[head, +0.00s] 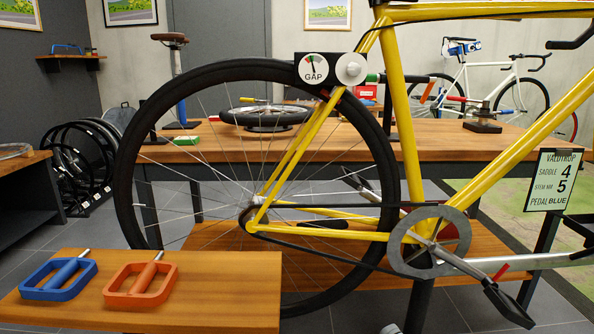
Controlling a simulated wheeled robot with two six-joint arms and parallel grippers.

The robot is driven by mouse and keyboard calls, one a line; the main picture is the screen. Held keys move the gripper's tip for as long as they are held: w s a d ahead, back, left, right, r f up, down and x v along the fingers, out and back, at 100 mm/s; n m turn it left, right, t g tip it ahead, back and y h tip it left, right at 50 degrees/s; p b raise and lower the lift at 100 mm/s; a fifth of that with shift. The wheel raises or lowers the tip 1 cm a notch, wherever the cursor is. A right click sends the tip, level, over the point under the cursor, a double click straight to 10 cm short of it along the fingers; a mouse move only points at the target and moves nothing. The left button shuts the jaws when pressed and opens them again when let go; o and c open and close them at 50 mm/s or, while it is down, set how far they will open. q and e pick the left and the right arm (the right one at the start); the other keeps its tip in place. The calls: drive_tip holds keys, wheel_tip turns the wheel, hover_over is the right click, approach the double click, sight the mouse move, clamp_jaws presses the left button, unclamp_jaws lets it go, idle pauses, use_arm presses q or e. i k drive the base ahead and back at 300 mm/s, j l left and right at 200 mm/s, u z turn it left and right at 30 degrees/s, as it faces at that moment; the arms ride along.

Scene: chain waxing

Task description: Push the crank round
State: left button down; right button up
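The yellow bike (404,110) stands with its rear wheel (130,160) towards the left of the head view. Its dark grey chainring (407,258) is low, right of the wheel. A silver crank arm (460,265) runs from its centre down to the right and ends at a black pedal (508,303). Another silver arm (368,193) shows behind the wheel, up and left of the chainring. The black chain (330,253) runs back to the rear hub. I make out neither of my grippers, and nothing is seen touching the crank.
A wooden bench (220,290) at front left bears a blue pedal (58,279) and an orange pedal (141,284). A GAP gauge (314,68) sits above the wheel. A sign (553,180) hangs at right.

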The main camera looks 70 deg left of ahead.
sight(407, 220)
drive_tip(key=k+u, duration=0.15)
drive_tip(key=u, duration=0.35)
drive_tip(key=k+j+u, duration=0.1)
drive_tip(key=u, duration=0.35)
